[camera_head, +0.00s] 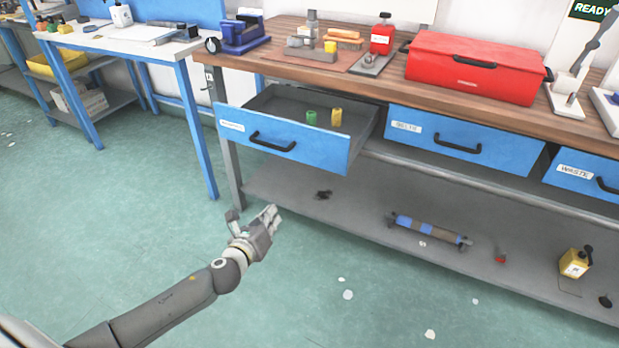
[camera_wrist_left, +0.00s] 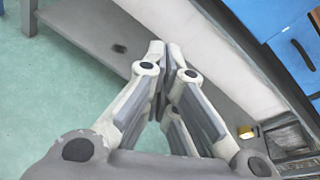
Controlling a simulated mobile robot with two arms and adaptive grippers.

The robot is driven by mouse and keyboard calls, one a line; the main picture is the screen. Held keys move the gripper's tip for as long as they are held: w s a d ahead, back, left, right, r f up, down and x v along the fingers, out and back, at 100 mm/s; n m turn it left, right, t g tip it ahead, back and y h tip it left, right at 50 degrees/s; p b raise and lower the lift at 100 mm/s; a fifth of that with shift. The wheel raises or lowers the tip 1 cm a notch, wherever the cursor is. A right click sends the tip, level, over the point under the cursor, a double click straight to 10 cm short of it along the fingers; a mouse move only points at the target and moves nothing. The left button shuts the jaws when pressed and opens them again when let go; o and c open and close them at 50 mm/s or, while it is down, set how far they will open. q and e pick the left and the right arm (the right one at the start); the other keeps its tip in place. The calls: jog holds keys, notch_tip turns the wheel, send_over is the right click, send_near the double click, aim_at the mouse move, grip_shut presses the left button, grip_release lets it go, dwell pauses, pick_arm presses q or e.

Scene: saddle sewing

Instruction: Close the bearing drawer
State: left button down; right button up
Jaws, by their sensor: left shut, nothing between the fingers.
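The blue bearing drawer (camera_head: 298,150) is pulled out from under the left end of the wooden workbench in the head view. It has a black handle (camera_head: 272,141) and a small white label whose text is too small to read. A green piece (camera_head: 311,118) and a yellow piece (camera_head: 336,117) stand inside it. My left gripper (camera_head: 272,214) is below and in front of the drawer, apart from it. Its fingers (camera_wrist_left: 164,75) are together and empty in the left wrist view. My right gripper is not in view.
The belts drawer (camera_head: 463,138) and waste drawer (camera_head: 587,176) are shut, right of the open one. A red toolbox (camera_head: 475,68) stands on the workbench (camera_head: 375,86). A grey lower shelf (camera_head: 370,215) holds a blue-grey roller (camera_head: 430,230). The green floor in front is mostly clear.

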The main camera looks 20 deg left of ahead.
pick_arm(q)
jog(key=d+r+m+t+h+b, duration=0.2)
jog(key=d+r+m+t, duration=0.15)
jog(key=r+m, duration=0.4)
jog(key=n, duration=0.1)
send_near(314, 156)
jog(key=shift+g, duration=0.35)
jog(key=w, duration=0.6)
jog(key=shift+d+r+b, duration=0.2)
jog(key=shift+r+b, duration=0.15)
jog(key=shift+r, duration=0.05)
jog(key=shift+w+d, duration=0.1)
jog(key=shift+w, duration=0.55)
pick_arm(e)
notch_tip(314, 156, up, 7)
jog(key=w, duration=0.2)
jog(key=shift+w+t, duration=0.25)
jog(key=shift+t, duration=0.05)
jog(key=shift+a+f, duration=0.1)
